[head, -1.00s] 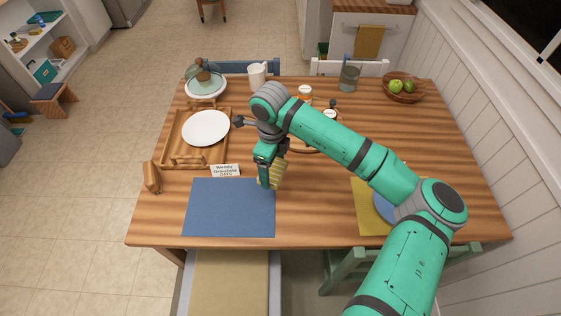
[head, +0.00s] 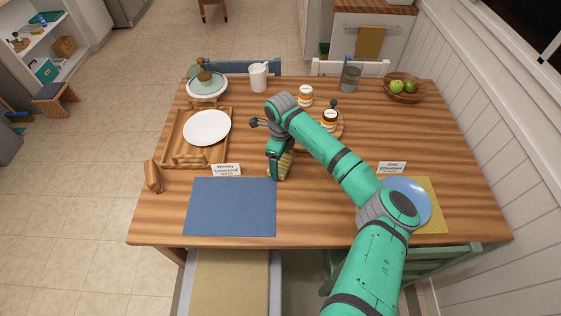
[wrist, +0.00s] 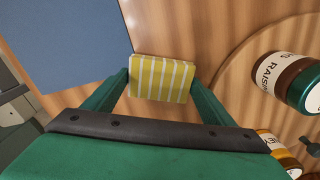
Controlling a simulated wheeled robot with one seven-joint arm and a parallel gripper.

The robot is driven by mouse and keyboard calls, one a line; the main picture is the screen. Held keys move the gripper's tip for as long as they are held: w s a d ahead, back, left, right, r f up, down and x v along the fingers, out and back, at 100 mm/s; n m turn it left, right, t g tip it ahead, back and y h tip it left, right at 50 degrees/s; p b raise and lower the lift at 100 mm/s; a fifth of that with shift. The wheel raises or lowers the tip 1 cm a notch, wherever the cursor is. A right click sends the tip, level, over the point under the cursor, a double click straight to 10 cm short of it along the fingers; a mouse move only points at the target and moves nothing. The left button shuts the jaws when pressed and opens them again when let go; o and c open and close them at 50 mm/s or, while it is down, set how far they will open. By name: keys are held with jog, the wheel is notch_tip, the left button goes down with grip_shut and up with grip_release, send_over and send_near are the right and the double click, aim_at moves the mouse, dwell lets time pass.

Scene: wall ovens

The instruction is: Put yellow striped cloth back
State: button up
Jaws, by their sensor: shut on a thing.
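The yellow striped cloth (wrist: 161,79) is a small folded block with white stripes, held between the two green fingers of my gripper (wrist: 160,85) in the wrist view. In the head view the cloth (head: 284,166) shows at the lower right side of my gripper (head: 274,172), near the middle of the table. My gripper is shut on it. The cloth is just right of and beyond the blue placemat (head: 231,207). Whether it touches the table is hard to tell.
A wooden tray (head: 172,154) with a white plate (head: 208,128) stands at left. Jars (head: 329,119) on a round board stand just beyond my gripper. A blue plate (head: 405,202) lies on a yellow placemat (head: 433,212) at right. Name cards (head: 226,169) stand near the mats. The table's front middle is clear.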

aim_at(280, 163)
jog(key=shift+f, duration=0.3)
jog(key=shift+f, duration=0.15)
jog(key=shift+f, duration=0.2)
jog(key=o, duration=0.9)
jog(key=shift+r, duration=0.1)
notch_tip(280, 163, up, 13)
jog(key=shift+f, duration=0.2)
